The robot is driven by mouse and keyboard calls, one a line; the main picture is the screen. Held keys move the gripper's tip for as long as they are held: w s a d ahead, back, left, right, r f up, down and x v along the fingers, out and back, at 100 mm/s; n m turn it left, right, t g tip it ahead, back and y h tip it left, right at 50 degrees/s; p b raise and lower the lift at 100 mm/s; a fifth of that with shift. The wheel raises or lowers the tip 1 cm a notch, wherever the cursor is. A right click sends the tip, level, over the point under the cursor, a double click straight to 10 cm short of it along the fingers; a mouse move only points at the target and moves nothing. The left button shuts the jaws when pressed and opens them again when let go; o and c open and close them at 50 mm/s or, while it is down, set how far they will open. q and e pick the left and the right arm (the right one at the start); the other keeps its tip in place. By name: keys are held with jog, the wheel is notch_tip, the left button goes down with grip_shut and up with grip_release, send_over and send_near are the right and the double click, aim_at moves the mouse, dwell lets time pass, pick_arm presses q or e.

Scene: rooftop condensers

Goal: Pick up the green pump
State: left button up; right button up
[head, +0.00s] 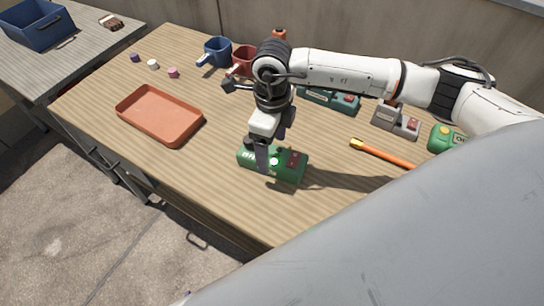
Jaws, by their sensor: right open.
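The green pump (292,171) lies on the wooden table near its front edge. It is a green block with white lettering and a dark red part on its right end. My right gripper (261,155) is open and points down at the pump's left half. One finger shows in front of the pump and hides part of it. I cannot tell whether the fingers touch it. My left gripper is not in view.
An orange tray (160,116) lies left on the table. Blue (217,51) and red (242,61) mugs stand at the back. A teal unit (345,103), a grey unit (386,116), an orange-handled tool (385,155) and another green item (441,141) lie right.

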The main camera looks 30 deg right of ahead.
aim_at(272, 154)
jog(key=shift+f, duration=1.6)
jog(key=shift+w+r, duration=0.1)
jog(key=c, duration=1.6)
jog(key=shift+c, duration=0.2)
notch_tip(272, 154, up, 10)
jog(key=shift+f+b, duration=0.1)
jog(key=shift+b, duration=0.3)
jog(key=shift+r+p, duration=0.7)
jog(key=shift+r, duration=0.95)
